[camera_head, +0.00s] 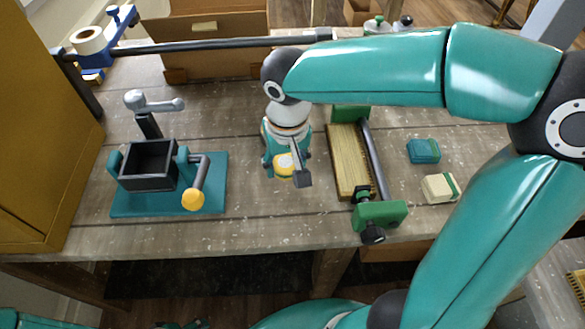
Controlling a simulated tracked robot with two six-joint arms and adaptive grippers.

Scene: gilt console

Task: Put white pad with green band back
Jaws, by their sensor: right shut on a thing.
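The white pad with green band (438,188) lies at the right of the bench, apart from my grippers. A teal block or pad (423,151) lies just behind it. My right gripper (287,167) points down over the middle of the bench, left of the wooden-bed fixture. It is shut on a small yellow-and-grey piece (302,178), which is partly hidden by the fingers, so I cannot tell exactly what it is. Only small teal and dark parts, perhaps of my left gripper, show at the bottom edge; their opening cannot be read.
A fixture with a wooden bed (346,160), dark rod and green ends stands mid-right. A teal-based vise with an open black box (147,165) and yellow-knobbed crank stands left. A cardboard box (210,60) and tape dispenser (90,42) are behind. The front middle is clear.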

